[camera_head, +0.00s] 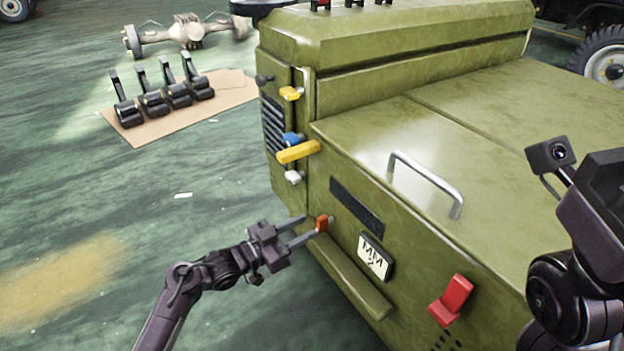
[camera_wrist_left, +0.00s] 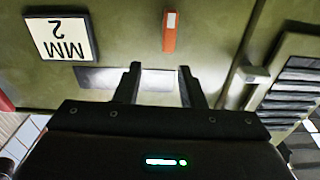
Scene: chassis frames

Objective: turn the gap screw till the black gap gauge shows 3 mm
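An orange-red tab (camera_head: 322,223), which I take for the gap screw's handle, sits on the front of the olive-green machine. It also shows in the left wrist view (camera_wrist_left: 169,30), standing lengthwise beyond the fingertips. A black-framed white plate (camera_head: 375,257), which I take for the gap gauge, reads "MM" and 2. It appears upside down in the left wrist view (camera_wrist_left: 62,38). My left gripper (camera_head: 310,226) is open, its fingers (camera_wrist_left: 160,70) apart and empty, close to the tab. In the left wrist view the tab lies ahead of the gap between the fingers. Contact is not visible.
A red switch (camera_head: 452,300) is low at right on the machine; yellow levers (camera_head: 298,152) are at its left corner. A black strip (camera_head: 357,206) lies above the tab, a ledge (camera_head: 345,275) below. My right arm (camera_head: 590,230) is at right, fingers unseen.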

